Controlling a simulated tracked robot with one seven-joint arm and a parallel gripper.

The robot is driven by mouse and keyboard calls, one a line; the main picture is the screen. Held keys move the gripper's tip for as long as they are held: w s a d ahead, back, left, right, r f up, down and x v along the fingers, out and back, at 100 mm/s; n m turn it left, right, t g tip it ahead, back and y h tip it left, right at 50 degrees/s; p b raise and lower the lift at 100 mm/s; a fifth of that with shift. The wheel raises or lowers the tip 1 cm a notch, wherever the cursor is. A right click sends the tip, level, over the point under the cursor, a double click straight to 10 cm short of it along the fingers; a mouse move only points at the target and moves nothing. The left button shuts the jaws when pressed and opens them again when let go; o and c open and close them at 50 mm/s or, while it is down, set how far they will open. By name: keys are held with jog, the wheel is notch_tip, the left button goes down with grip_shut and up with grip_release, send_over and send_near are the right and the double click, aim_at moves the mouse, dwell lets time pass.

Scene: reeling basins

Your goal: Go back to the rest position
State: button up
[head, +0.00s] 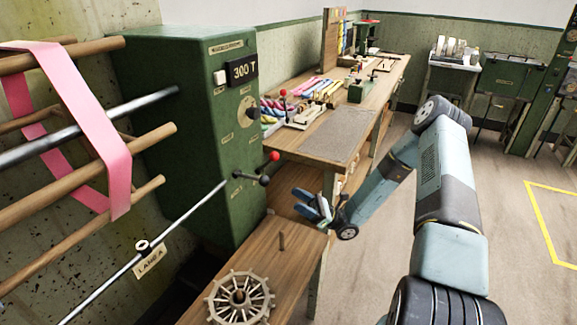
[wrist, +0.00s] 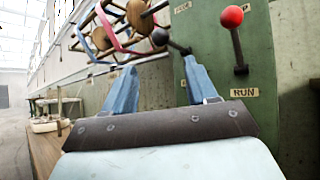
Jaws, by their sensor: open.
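My gripper (head: 312,205) is in the middle of the head view, beside the green machine (head: 190,150) and above the near wooden bench. In the wrist view its two blue fingers (wrist: 158,88) stand wide apart with nothing between them. A red-knobbed lever (wrist: 233,28) on the machine face is to the right of the fingers, above a RUN label (wrist: 245,92). In the head view the red knob (head: 273,156) is just up and left of my gripper. My arm reaches in from the lower right.
A reel with a pink band (head: 85,110) is at left. A long workbench (head: 340,130) holds coloured skeins. The floor (head: 500,220) at right is clear.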

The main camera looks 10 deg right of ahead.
jog(key=shift+r, duration=0.1)
jog(key=s+r+n+g+h, duration=0.6)
jog(key=s+r+n+h, duration=0.5)
jog(key=r+h, duration=0.4)
jog(key=s+d+r+n+t+h, duration=0.2)
jog(key=s+d+r+t+h, duration=0.3)
jog(key=r, duration=0.4)
jog(key=s+d+r+n+t+h, duration=0.3)
jog(key=s+d+r+t+h, duration=0.3)
jog(key=s+d+r+t, duration=0.1)
notch_tip(320, 180, up, 2)
jog(key=shift+s+d+t, duration=0.3)
jog(key=shift+s+t, duration=0.2)
jog(key=shift+s, duration=0.15)
jog(key=shift+c, duration=1.3)
jog(key=shift+a, duration=0.15)
